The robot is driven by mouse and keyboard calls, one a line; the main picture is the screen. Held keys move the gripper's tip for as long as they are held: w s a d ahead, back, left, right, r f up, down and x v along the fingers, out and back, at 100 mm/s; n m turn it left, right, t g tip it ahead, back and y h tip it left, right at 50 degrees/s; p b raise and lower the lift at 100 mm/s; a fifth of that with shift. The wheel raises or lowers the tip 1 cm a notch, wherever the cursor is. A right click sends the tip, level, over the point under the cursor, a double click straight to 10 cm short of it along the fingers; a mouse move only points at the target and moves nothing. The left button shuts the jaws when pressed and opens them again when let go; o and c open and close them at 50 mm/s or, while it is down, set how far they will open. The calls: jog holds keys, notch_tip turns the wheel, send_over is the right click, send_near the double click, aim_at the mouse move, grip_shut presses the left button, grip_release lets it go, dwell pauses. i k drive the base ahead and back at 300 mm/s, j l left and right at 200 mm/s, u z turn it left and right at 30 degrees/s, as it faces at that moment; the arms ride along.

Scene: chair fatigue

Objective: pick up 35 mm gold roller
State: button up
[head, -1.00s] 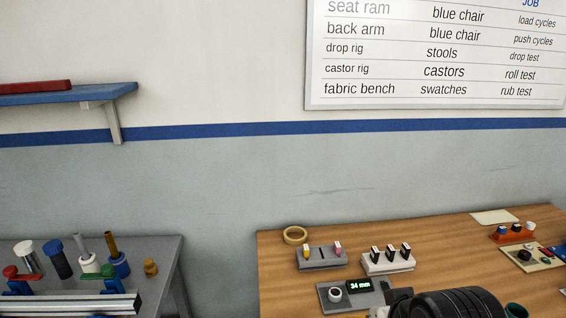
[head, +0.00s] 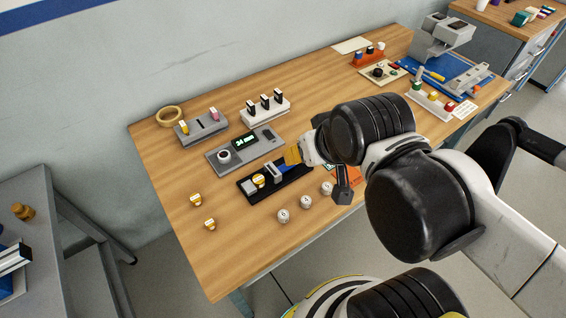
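Two small gold rollers with white bands lie on the wooden bench's left part: one gold roller (head: 195,200) is farther back, and another gold roller (head: 210,224) is nearer the front. A third gold-topped piece (head: 259,180) sits in the black tray (head: 248,198). Their size marks are too small to read. A grey gauge (head: 219,169) with a lit display, apparently 34 mm, stands behind the tray. My gripper (head: 312,150) is at the tray's right end, beside a gold-and-blue item (head: 293,156). My wrist partly hides the gripper, and its opening is unclear.
Several white rollers (head: 306,202) stand along the bench's front. A tape ring (head: 169,115), a grey holder (head: 201,130) and a white holder (head: 266,110) are at the back. A grey table (head: 50,195) stands left, across a gap.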

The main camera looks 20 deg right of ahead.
aim_at(258, 179)
jog(key=k+j+u, duration=0.3)
jog(key=u, duration=0.15)
jog(key=k+j+u, duration=0.2)
jog(key=j+u, duration=0.3)
jog(key=l, duration=0.1)
